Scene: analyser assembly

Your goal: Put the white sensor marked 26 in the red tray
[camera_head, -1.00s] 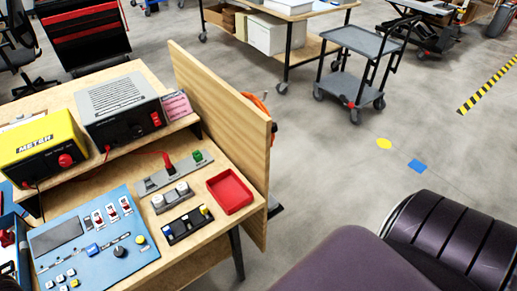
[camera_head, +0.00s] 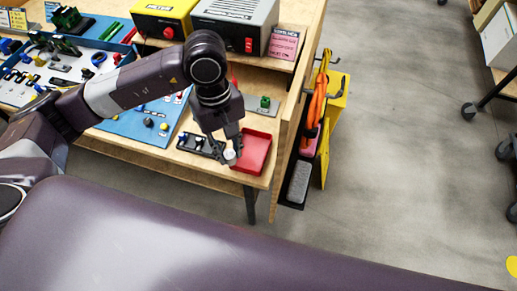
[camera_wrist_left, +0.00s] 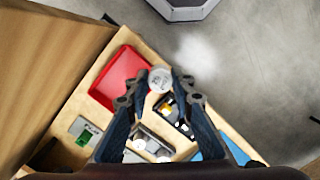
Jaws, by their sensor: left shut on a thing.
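The red tray (camera_head: 256,152) lies on the wooden bench near its right front corner and looks empty. It also shows in the left wrist view (camera_wrist_left: 118,78). My left gripper (camera_head: 229,150) is shut on a small white round sensor (camera_head: 230,155), just left of the tray. In the left wrist view the white sensor (camera_wrist_left: 160,78) sits between the fingertips of my left gripper (camera_wrist_left: 158,90), beside the tray's edge. I cannot read the mark on the sensor clearly. My right gripper is not in view.
A black holder (camera_head: 195,144) with small parts stands left of the tray. A grey strip with a green part (camera_head: 264,102) lies behind it. A wooden panel (camera_head: 298,95) closes the bench's right side, with orange cable (camera_head: 316,103) hanging outside.

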